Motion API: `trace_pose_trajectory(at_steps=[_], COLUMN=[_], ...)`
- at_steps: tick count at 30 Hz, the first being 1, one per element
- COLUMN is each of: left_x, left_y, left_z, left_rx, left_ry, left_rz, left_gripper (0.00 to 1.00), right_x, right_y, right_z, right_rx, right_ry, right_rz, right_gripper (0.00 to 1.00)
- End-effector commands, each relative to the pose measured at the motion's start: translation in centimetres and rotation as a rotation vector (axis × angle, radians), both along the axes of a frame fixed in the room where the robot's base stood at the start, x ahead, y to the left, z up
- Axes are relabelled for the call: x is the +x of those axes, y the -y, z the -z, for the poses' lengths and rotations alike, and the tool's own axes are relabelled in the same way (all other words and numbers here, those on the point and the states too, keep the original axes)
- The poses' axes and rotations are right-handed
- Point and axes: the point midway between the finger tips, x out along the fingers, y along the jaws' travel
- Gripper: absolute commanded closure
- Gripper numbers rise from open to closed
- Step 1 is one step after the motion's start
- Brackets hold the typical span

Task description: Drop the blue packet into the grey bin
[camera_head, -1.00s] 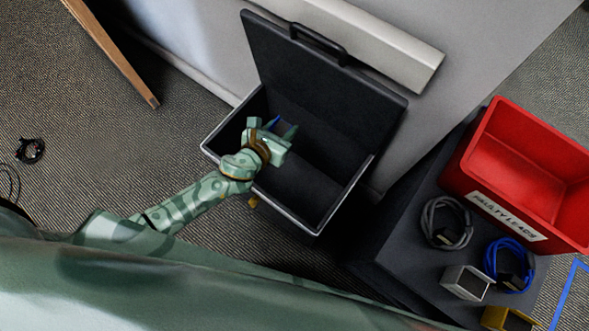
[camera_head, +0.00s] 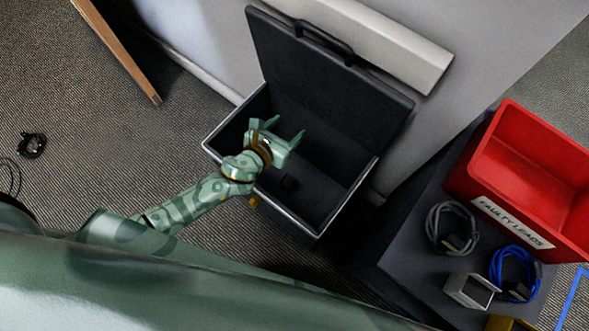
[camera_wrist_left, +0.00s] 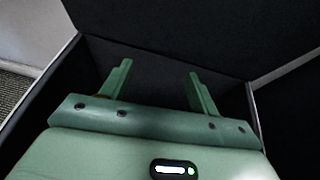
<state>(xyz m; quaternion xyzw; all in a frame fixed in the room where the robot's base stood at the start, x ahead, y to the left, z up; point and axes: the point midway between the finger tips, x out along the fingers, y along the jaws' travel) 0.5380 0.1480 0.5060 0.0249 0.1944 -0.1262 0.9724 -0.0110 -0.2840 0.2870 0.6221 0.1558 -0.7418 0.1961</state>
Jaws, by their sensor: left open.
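The grey bin (camera_head: 335,217) stands open on the carpet, with a pale rim, a dark inside and its lid tilted back against the wall. My left gripper (camera_head: 284,131) is over the bin's opening with its fingers apart and nothing between them. In the left wrist view the open fingers (camera_wrist_left: 160,70) also show empty against the dark bin interior. My right gripper is not in view.
To the right, a dark stand (camera_head: 408,250) holds a red bin (camera_head: 470,188) labelled "FAULTY LEADS", a grey cable (camera_head: 433,228), a blue cable (camera_head: 512,252) and a small pale open box (camera_head: 468,291). A black cable (camera_head: 32,145) lies on the carpet at left.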

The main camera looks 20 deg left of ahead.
Motion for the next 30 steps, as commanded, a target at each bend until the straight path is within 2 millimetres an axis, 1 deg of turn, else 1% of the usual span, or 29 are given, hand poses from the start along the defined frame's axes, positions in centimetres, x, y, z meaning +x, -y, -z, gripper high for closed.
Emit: trace_pose_trajectory(at_steps=[2,5,6,8,12,15,18,21,24,30], left_x=[-0.5,-1.7,-2.3,-3.8,-7.5,-9.9,-11.9,-13.3,-14.1,-14.5], left_y=[-0.2,-0.5,-0.7,-1.0,-2.0,-2.6,-3.1,-3.5,-3.7,-3.9], left_z=[-0.3,-1.0,-1.3,-2.1,-3.6,-4.5,-5.2,-5.6,-6.0,-6.2], left_rx=[0.000,0.001,0.002,0.001,0.001,0.001,-0.001,0.001,0.001,0.000], left_ry=[0.000,0.001,0.002,0.001,0.001,0.000,-0.001,-0.002,-0.001,0.000], left_rz=[0.000,-0.001,0.000,0.000,0.000,0.000,0.000,0.000,0.000,0.000], left_gripper=[0.39,0.39,0.39,0.39,0.39,0.39,0.39,0.39,0.39,0.39], right_x=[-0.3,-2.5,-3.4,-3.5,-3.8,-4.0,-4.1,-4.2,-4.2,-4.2], right_y=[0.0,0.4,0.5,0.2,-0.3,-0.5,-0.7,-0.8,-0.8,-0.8], right_z=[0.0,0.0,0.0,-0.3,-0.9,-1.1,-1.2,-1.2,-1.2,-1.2], right_rx=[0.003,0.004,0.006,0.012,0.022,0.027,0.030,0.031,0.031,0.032], right_ry=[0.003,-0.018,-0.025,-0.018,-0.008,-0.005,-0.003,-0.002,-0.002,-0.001], right_rz=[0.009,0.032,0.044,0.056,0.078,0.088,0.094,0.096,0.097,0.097], right_gripper=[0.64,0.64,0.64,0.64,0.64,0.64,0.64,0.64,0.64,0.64])
